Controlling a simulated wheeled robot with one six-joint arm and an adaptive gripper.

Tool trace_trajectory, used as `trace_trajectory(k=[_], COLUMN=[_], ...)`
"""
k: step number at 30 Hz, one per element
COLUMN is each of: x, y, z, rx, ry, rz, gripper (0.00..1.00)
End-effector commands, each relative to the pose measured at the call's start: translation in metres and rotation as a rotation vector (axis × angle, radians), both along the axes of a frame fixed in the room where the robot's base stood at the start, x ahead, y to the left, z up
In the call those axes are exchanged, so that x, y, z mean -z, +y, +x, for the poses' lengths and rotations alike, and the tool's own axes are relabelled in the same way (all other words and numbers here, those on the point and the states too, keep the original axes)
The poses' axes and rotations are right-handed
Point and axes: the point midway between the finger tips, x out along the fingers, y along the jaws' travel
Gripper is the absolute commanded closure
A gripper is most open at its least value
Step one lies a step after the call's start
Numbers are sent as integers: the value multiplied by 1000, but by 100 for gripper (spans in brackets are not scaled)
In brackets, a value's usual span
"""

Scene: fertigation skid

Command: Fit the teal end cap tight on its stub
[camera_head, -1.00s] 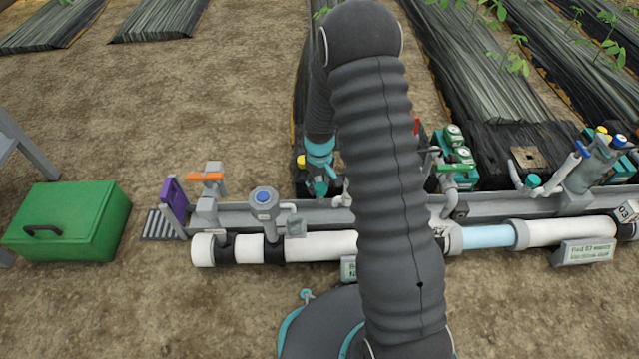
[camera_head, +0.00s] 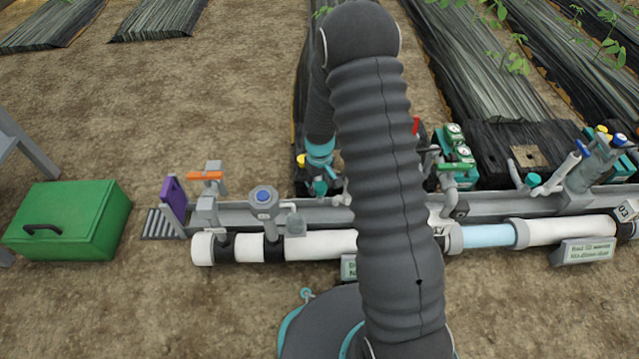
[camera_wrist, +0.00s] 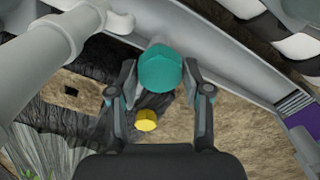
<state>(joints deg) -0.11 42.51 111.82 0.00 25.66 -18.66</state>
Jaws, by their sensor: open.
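The teal end cap (camera_wrist: 160,68) shows in the wrist view as a rounded, faceted teal piece between my fingertips. My gripper (camera_wrist: 158,82) is open, with one finger on each side of the cap; I cannot tell whether either touches it. In the head view a small teal piece (camera_head: 320,187) shows low at my gripper, behind the pipe and partly covered by my arm.
A grey rail (camera_head: 500,207) and a white pipe (camera_head: 320,244) run across the skid. Another teal cap (camera_head: 534,180) is at right.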

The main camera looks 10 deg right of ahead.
Motion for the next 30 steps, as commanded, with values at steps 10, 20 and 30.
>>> trace_trajectory(k=[10, 20, 30], x=[0, 3, 3], y=[0, 0, 1], z=[0, 0, -1], rx=[17, 281, 302], ry=[0, 1, 2], rz=[0, 0, 0], gripper=[75, 74, 79])
